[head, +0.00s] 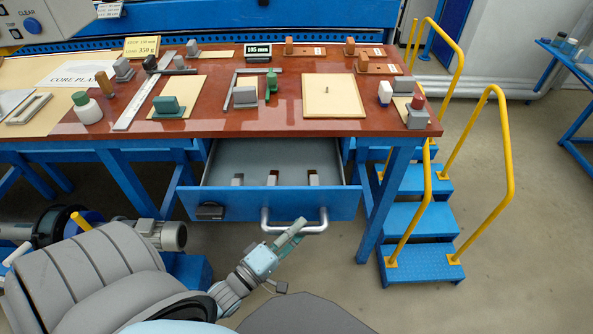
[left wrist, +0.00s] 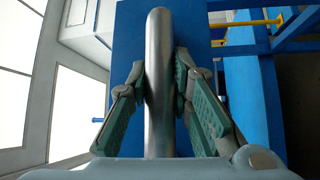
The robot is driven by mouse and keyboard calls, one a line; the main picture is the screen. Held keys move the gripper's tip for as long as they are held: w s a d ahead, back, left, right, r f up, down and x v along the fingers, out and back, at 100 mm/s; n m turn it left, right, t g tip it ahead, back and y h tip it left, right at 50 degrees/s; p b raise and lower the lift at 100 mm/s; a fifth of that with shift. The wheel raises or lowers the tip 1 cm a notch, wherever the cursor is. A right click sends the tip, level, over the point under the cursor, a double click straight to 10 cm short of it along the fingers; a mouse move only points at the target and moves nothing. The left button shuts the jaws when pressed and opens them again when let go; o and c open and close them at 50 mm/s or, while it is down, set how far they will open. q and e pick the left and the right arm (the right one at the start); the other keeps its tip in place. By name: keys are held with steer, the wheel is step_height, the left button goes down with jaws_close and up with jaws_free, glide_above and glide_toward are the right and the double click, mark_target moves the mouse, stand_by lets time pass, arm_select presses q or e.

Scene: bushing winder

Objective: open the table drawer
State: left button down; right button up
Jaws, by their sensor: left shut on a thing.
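The blue table drawer (head: 240,204) is pulled out from under the red-brown table top, and its grey interior with several small pale blocks shows. Its bar handle (head: 296,228) is on the front face. My left gripper (head: 298,228) is at the handle's right part. In the left wrist view the metal handle bar (left wrist: 159,80) runs between the two green-padded fingers of my left gripper (left wrist: 162,85), which are shut on it. The blue drawer front (left wrist: 130,60) is behind the bar. My right gripper is not seen.
The table top (head: 230,125) carries several tools, blocks, a bottle and signs. Blue steps (head: 415,215) with yellow handrails stand to the right of the table. A grey motor (head: 165,236) is at the lower left. The floor right of my gripper is clear.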

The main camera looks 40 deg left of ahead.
arm_select(q)
steer(key=shift+s+d, duration=0.75)
steer(key=shift+s, duration=0.25)
steer(key=c, duration=1.4)
jaws_free()
steer(key=shift+c, duration=0.2)
steer(key=s+a+f, duration=0.1)
steer(key=s, duration=1.1)
steer(key=shift+a+f, duration=0.3)
steer(key=shift+a, duration=0.05)
